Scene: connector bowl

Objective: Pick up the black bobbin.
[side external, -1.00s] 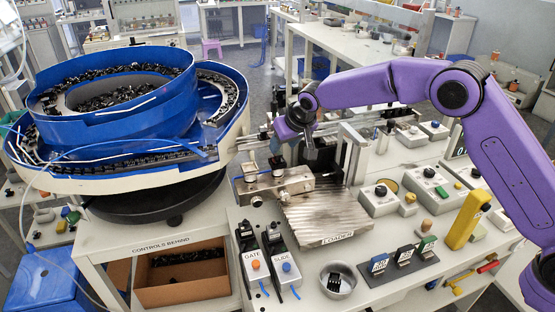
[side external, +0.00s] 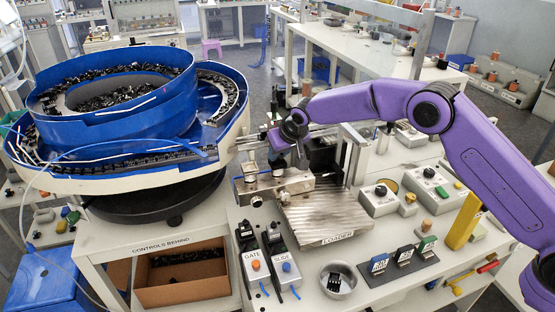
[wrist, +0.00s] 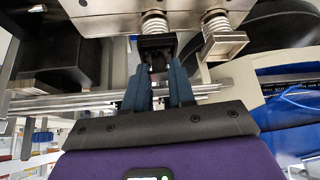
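My gripper (wrist: 158,68) is at the spring-loaded metal fixture, and it shows in the side view (side external: 277,152) just above the fixture's left part. In the wrist view its two dark blue fingers stand a narrow gap apart. A small black piece (wrist: 157,45), which looks like the black bobbin, sits at the fingertips under a coiled spring. I cannot tell whether the fingers press on it. In the side view the gripper hides this piece. The metal fixture (side external: 290,184) stands beside the ribbed loader plate (side external: 325,218).
A blue bowl feeder (side external: 120,105) full of black parts stands close at the left. A metal bowl (side external: 338,281) with black pieces sits at the front. Gate and slide switches (side external: 271,262) are in front of the fixture. A dark block (wrist: 52,55) is near in the wrist view.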

